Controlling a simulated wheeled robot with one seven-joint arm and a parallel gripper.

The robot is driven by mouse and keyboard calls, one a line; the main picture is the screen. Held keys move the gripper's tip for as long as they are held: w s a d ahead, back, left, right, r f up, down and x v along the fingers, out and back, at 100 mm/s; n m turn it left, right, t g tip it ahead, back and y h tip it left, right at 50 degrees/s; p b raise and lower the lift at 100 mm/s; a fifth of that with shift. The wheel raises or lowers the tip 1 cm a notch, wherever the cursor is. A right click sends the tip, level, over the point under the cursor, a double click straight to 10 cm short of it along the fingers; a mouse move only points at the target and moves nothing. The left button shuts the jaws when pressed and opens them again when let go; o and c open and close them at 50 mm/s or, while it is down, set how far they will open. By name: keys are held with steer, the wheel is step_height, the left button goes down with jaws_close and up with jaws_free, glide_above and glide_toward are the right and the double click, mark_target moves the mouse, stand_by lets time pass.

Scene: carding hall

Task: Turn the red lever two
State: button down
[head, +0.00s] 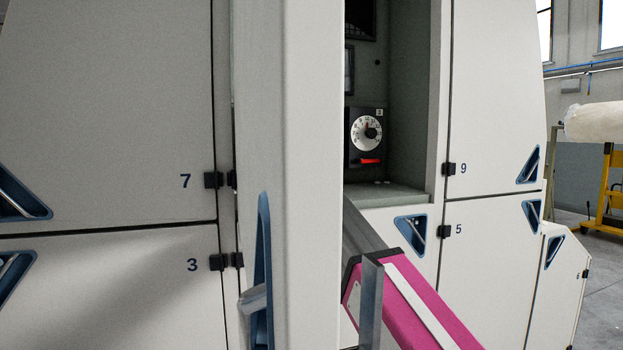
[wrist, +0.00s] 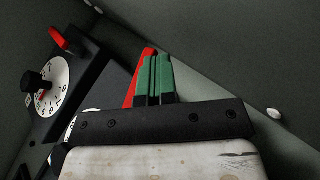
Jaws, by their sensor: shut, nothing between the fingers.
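My gripper (wrist: 157,62) shows in the wrist view as two green fingers, shut together with nothing between them. A red lever (wrist: 136,82) stands just left of the fingers and partly behind them; I cannot tell whether they touch. Its lower part is hidden by the gripper body. A second, partly hidden white dial (wrist: 86,122) sits beside it. Another red lever (wrist: 66,42) is at the upper left, by a white dial with a black knob (wrist: 38,80). In the head view one red lever (head: 370,161) lies roughly level under a dial (head: 364,134) marked 3. No number two is readable.
In the head view, the levers' open grey recess (head: 405,100) has a ledge (head: 395,192) below. A pale upright panel (head: 290,120) hides its left part. Closed cabinet doors 7 (head: 110,110) and 9 (head: 495,90) flank it. A small white knob (wrist: 273,114) is right of my fingers.

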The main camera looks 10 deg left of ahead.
steer(key=d+t+h, duration=0.1)
steer(key=w+d+n+t+h, duration=0.1)
steer(key=t+h, duration=0.1)
steer(key=shift+f+h, duration=0.1)
steer(key=shift+h, duration=0.2)
steer(key=shift+w+d+n+t, duration=0.2)
steer(key=shift+n+t, duration=0.1)
steer(key=shift+t, duration=0.2)
steer(key=shift+w+d+r, duration=0.1)
steer(key=shift+r, duration=0.1)
steer(key=shift+d, duration=0.1)
